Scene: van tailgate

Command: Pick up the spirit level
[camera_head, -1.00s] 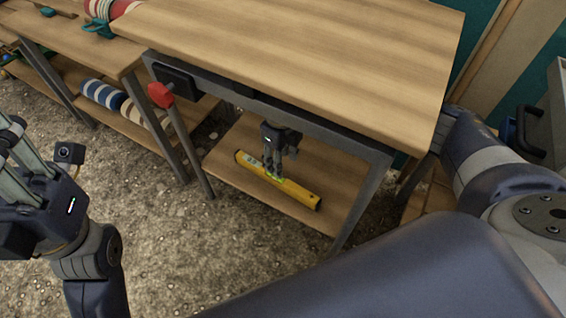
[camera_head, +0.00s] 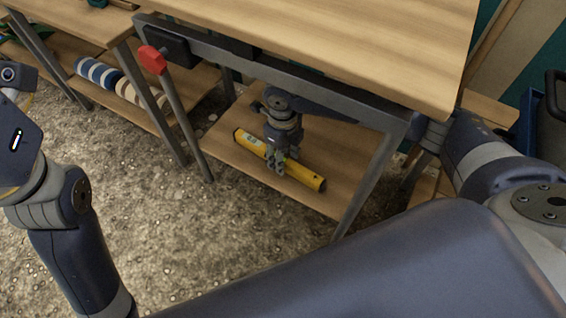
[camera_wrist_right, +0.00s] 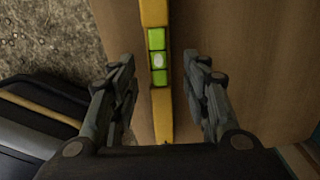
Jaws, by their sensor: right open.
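The spirit level (camera_head: 303,176) is a yellow bar lying on the lower shelf (camera_head: 225,146) of the workbench. In the right wrist view the spirit level (camera_wrist_right: 154,16) runs up the picture, with green vials along it. My right gripper (camera_head: 277,165) is under the bench top, at the middle of the level. In the right wrist view my right gripper (camera_wrist_right: 162,100) is open, with one finger on each side of the level and a gap to each. My left arm is at the left edge of the head view, with its fingers out of frame.
The workbench top (camera_head: 370,45) overhangs the shelf. A vise with a red part (camera_head: 152,60) and a metal leg stand at the shelf's left. Another bench at the left holds striped rolls (camera_head: 98,73). The gravel floor (camera_head: 200,230) in front is clear.

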